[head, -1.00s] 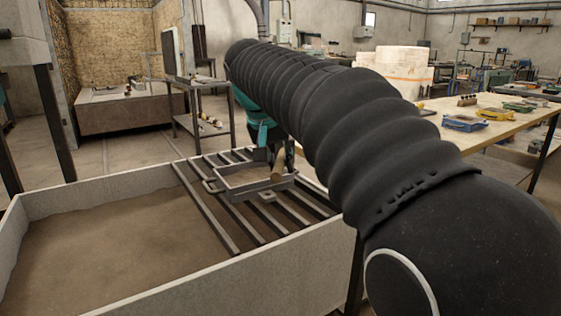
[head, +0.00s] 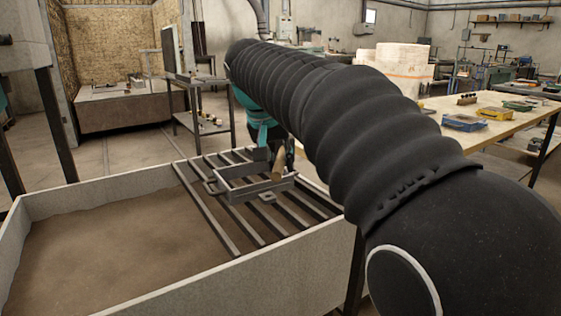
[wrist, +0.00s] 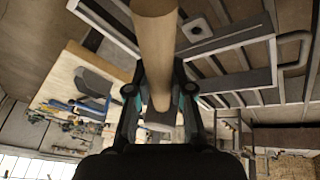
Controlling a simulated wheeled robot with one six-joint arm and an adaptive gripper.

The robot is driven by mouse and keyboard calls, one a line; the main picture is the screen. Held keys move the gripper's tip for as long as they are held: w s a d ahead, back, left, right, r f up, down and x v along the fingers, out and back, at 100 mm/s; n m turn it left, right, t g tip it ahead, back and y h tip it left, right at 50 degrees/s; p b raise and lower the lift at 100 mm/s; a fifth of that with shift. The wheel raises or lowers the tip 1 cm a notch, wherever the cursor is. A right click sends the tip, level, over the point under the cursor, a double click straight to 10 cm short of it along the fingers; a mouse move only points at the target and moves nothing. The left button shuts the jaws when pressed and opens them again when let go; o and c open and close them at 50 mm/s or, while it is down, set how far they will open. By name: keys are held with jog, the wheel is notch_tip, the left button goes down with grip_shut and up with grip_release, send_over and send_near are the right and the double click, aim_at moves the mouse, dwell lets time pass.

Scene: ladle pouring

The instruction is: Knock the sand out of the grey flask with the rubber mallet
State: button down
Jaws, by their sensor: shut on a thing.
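The grey flask (head: 250,190), an open rectangular frame with side handles, rests on the bars of the grate over the sand bin. Its frame and a looped handle also show at the upper right of the wrist view (wrist: 292,47). How much sand is inside I cannot make out. My gripper (wrist: 159,88) is shut on the mallet's pale wooden handle (wrist: 155,35), which runs between the fingers. In the head view my gripper (head: 284,152) is partly hidden by my arm, and the handle (head: 278,172) shows at the flask's far right corner. The mallet's head is not clearly seen.
The grate (head: 222,222) spans the right part of a pale-walled bin of sand (head: 110,245). A wooden workbench (head: 500,125) with coloured tools stands to the right. A metal trolley (head: 205,122) stands behind the bin. My arm blocks much of the right side.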

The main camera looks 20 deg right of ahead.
notch_tip(320, 180, up, 3)
jog(key=shift+f+p, duration=0.2)
jog(key=shift+p, duration=0.55)
jog(key=shift+r, duration=1.2)
